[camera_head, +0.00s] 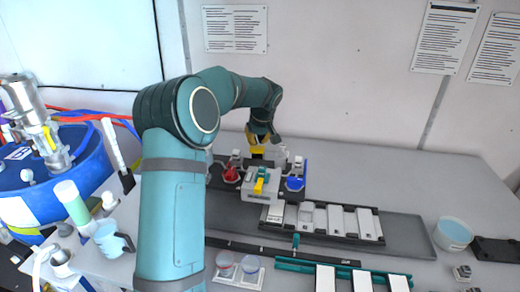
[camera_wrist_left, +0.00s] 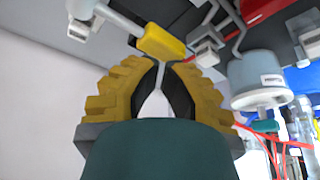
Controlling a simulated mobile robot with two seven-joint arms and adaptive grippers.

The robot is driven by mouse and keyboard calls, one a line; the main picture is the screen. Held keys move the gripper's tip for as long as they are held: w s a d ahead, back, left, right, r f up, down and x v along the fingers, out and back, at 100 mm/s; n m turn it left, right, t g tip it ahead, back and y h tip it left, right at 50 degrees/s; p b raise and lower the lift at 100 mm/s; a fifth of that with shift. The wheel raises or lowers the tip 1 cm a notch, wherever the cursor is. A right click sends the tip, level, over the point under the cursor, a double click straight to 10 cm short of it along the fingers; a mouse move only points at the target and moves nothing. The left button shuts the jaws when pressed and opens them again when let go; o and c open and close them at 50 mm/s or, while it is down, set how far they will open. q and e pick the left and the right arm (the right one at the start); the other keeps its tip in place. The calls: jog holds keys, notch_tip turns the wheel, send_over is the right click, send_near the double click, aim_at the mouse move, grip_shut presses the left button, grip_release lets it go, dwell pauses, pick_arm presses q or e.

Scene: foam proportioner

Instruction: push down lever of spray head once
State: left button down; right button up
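My left gripper (camera_head: 257,146) is above the back of the grey device (camera_head: 262,196) in the middle of the table, its yellow fingers pointing down. In the left wrist view, the fingertips of this gripper (camera_wrist_left: 160,64) meet or nearly meet, with nothing clearly held. A yellow block (camera_wrist_left: 162,40) with grey rods lies just beyond the tips; I cannot tell whether they touch. A yellow part (camera_head: 260,184) stands on the grey device. I cannot tell for sure which part is the spray head's lever. My right gripper is out of view.
A red flask (camera_head: 230,174) and a blue flask (camera_head: 295,183) flank the device. White blocks in a rack (camera_head: 338,222) lie to its front right. A blue drum (camera_head: 50,185) and bottles crowd the left.

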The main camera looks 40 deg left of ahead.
aim_at(258, 148)
pick_arm(q)
jog(key=shift+f+b, duration=1.5)
jog(key=shift+f, duration=0.55)
jog(key=shift+r, duration=0.15)
jog(key=shift+r+p, duration=2.8)
jog(key=shift+r, duration=1.15)
jog(key=shift+f, duration=0.1)
